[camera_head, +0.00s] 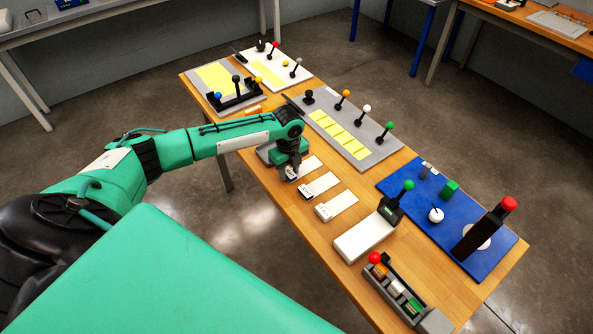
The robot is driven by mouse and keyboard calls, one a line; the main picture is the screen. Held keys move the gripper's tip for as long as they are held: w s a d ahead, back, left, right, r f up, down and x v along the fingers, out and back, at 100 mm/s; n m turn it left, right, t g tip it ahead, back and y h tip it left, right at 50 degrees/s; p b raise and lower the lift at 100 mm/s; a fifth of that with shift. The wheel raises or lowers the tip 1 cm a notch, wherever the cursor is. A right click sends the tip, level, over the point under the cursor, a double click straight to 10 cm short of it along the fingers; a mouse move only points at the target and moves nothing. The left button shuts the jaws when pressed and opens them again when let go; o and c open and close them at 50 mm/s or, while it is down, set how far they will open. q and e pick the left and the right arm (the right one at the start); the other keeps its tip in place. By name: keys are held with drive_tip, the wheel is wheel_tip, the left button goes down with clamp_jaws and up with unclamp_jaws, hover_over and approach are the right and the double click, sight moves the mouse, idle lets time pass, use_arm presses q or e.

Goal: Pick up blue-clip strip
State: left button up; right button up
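Three pale strips lie side by side on the wooden table (284,203), each with a clip at its left end. The far strip (312,166) lies beneath and beside my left gripper (289,175), which points down over its clip end. The middle strip (324,183) and the near strip (341,202) lie clear of the gripper. The clip colours are too small to tell, so I cannot tell which strip has the blue clip. The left fingertips are small and dark; I cannot tell whether they are open, shut or touching the strip. My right gripper is not in view.
A grey panel (382,151) with yellow notes and several knobbed levers lies behind the strips. A white block with a green-knobbed lever (358,236) stands to their right. A blue board (405,184) and a grey tray (388,290) lie further right.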

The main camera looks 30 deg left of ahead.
use_arm(q)
drive_tip(key=c, duration=0.6)
drive_tip(key=shift+r, duration=0.15)
